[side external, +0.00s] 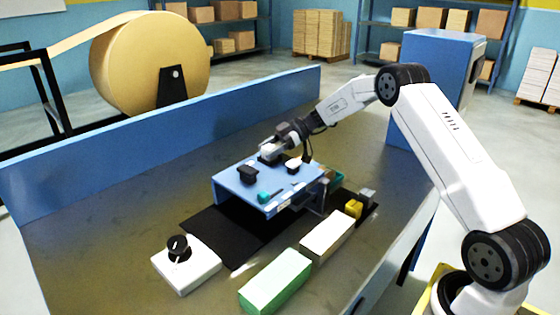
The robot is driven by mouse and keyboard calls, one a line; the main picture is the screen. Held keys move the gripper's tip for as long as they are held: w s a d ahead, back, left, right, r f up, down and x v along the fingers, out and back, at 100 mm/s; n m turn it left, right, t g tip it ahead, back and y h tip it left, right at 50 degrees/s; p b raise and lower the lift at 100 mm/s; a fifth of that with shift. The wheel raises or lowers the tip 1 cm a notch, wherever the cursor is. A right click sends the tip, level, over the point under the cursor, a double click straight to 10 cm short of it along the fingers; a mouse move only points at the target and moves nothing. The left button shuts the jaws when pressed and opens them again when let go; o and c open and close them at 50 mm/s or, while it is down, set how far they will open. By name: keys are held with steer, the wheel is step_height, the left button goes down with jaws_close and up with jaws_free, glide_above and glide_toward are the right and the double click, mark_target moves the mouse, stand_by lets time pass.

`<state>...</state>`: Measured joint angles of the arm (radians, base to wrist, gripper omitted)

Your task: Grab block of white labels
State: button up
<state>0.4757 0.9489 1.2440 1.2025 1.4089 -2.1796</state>
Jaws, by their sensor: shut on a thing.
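My gripper (275,153) is at the far edge of a raised blue platform (235,187), low over its top. It is shut on what looks like a small white piece (267,148); the fingers partly hide it, and I cannot tell whether it is the block of white labels. Another small white piece (293,165) sits on the platform just right of the gripper. A long pale cream block (327,237) and a long green block with a whitish top (275,282) lie on the table in front, apart from the gripper.
A black knob (248,174) and a teal piece (265,196) are on the platform. A white box with a black dial (187,263) stands front left. Yellow and grey pieces (353,208) lie at right. A blue wall (170,123) runs behind; bare table (110,205) is at left.

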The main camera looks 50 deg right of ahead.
mark_target(269, 147)
steer(key=shift+r, duration=0.1)
steer(key=shift+r, duration=0.55)
step_height(269, 147, up, 2)
steer(key=s+r, duration=0.1)
steer(key=r, duration=0.1)
steer(key=s+r, duration=0.1)
steer(key=s, duration=0.1)
steer(key=s+r, duration=0.1)
steer(key=r, duration=0.1)
steer(key=shift+s+a+r, duration=0.35)
steer(key=shift+s+a, duration=0.05)
steer(key=s+r, duration=0.1)
steer(key=s, duration=0.2)
steer(key=s+a+r, duration=0.1)
steer(key=s, duration=0.2)
steer(key=s+r, duration=0.2)
steer(key=s, duration=0.1)
steer(key=shift+a, duration=0.25)
